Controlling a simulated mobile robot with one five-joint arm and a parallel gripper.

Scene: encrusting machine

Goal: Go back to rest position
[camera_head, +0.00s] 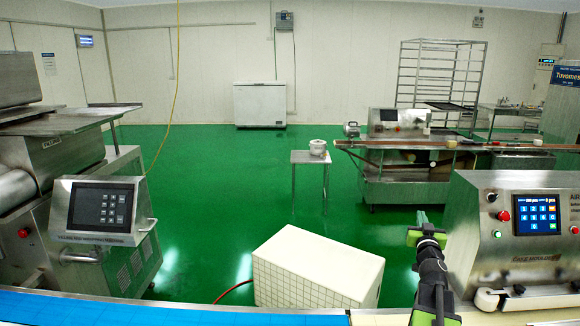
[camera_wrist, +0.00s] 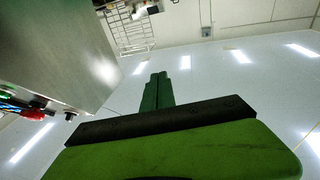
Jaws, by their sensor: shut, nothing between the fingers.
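My gripper (camera_head: 424,222) stands up at the lower right in the head view, just left of a steel machine with a blue screen. Its green and black arm rises from the bottom edge. In the wrist view my gripper (camera_wrist: 160,78) points toward the wall and ceiling, its two green fingers together with nothing between them. The steel machine (camera_head: 482,225) has a red button and a lit blue keypad. Its metal side (camera_wrist: 65,45) fills the upper left of the wrist view, close to the fingers but apart from them.
A blue conveyor belt (camera_head: 150,309) runs along the front. A white tiled box (camera_head: 318,268) stands on the green floor left of my arm. A machine with a dark keypad panel (camera_head: 101,207) is at left. The middle floor (camera_head: 220,180) is clear.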

